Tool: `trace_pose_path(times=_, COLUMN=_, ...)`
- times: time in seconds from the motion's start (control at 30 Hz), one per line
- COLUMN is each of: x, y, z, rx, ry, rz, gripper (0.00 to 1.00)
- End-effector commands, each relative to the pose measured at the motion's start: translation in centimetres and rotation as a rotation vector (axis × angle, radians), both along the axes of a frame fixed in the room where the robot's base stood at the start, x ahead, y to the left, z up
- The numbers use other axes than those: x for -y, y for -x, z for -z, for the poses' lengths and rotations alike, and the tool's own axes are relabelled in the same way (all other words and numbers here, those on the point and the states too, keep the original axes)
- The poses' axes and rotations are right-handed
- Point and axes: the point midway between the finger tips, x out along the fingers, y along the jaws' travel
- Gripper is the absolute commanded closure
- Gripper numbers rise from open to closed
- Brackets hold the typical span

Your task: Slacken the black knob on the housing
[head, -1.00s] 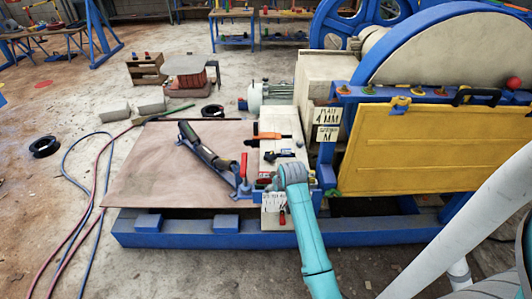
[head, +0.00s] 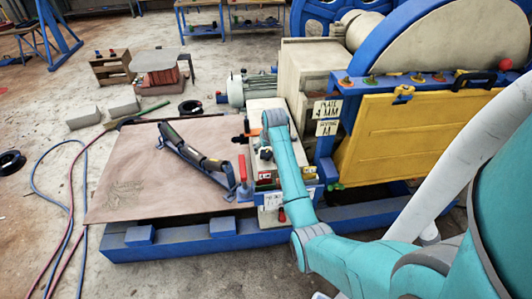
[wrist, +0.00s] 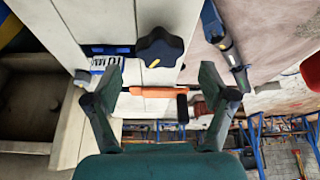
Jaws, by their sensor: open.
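The black knob (wrist: 160,47), star-shaped with several lobes, sits on the pale housing (wrist: 165,15) in the wrist view. My gripper (wrist: 159,82) is open and empty, with one finger on each side of the picture. The knob lies beyond and above the gap between the fingertips, apart from both. In the head view a small dark shape (head: 265,153) on the housing top, beside my arm, looks like the knob. My arm hides part of the housing there, and the gripper's fingers cannot be made out.
An orange-handled tool (wrist: 163,92) lies on the housing, also visible in the head view (head: 247,135). A red lever (head: 242,168) stands at the housing's left. A dark tube (head: 190,148) lies on the brown sheet (head: 130,190). The yellow panel (head: 410,140) is to the right.

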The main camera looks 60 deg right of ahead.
Motion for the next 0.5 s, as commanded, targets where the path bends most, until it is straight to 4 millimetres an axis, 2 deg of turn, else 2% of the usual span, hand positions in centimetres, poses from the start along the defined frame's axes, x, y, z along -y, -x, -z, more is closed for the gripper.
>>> trace_pose_path(times=0.2, x=0.8, y=-0.8, z=2.6, rx=0.0, ry=0.0, rz=0.0, gripper=0.18)
trace_pose_path(times=0.5, x=1.1, y=-1.1, z=3.7, rx=0.001, ry=0.001, rz=0.0, gripper=0.18)
